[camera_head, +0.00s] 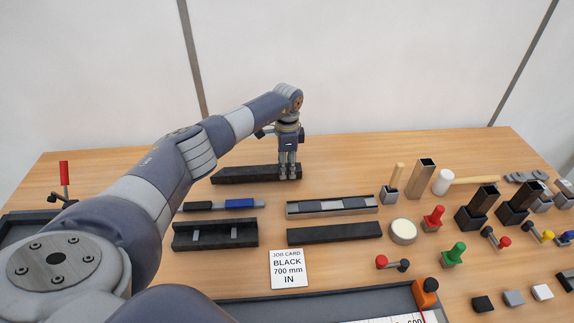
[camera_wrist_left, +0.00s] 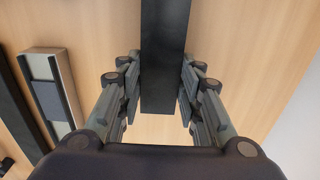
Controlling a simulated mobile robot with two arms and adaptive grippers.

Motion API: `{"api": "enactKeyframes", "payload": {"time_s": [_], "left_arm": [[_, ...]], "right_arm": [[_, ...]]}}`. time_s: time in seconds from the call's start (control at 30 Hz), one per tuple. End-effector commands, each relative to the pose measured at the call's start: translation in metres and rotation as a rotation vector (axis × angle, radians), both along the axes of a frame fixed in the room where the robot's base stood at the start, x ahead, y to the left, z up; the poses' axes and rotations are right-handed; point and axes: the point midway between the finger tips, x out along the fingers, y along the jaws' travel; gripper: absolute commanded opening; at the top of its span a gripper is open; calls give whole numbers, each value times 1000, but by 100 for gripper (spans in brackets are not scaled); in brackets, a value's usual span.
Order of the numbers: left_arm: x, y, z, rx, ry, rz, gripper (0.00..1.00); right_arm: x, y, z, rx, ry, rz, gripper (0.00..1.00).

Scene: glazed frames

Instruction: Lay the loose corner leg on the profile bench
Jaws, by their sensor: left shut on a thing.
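A long black bar (camera_head: 240,175), which looks like the loose corner leg, lies at the back middle of the table. My left gripper (camera_head: 289,176) reaches down over its right end and is shut on it. In the left wrist view the fingers (camera_wrist_left: 160,95) stand on both sides of the bar (camera_wrist_left: 165,50), near its end. I cannot tell whether the bar is lifted off the wood. I cannot tell for sure which piece is the profile bench; a black holder with two light crosspieces (camera_head: 216,243) stands in front. My right gripper is not in view.
In front lie a grey channel (camera_head: 300,207), another black bar (camera_head: 335,234), a blue-and-black tool (camera_head: 238,204) and a job card (camera_head: 288,268). A white round tub (camera_head: 403,232), coloured knobs and a mallet (camera_head: 445,181) crowd the right. The wood behind the left bar is clear.

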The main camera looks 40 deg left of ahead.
Motion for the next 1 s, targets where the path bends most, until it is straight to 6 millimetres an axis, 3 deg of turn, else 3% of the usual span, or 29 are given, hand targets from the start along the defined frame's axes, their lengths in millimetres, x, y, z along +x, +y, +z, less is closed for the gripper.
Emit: {"api": "enactKeyframes", "payload": {"time_s": [0.47,0.5,0.6,1.0], "left_arm": [[0,0,-9,1,-1,0,0],[0,0,-9,1,-1,0,35],[0,0,-9,1,-1,0,56],[0,0,-5,0,-1,-1,56]], "right_arm": [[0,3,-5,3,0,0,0],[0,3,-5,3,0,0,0],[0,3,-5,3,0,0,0],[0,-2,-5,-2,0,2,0]]}}
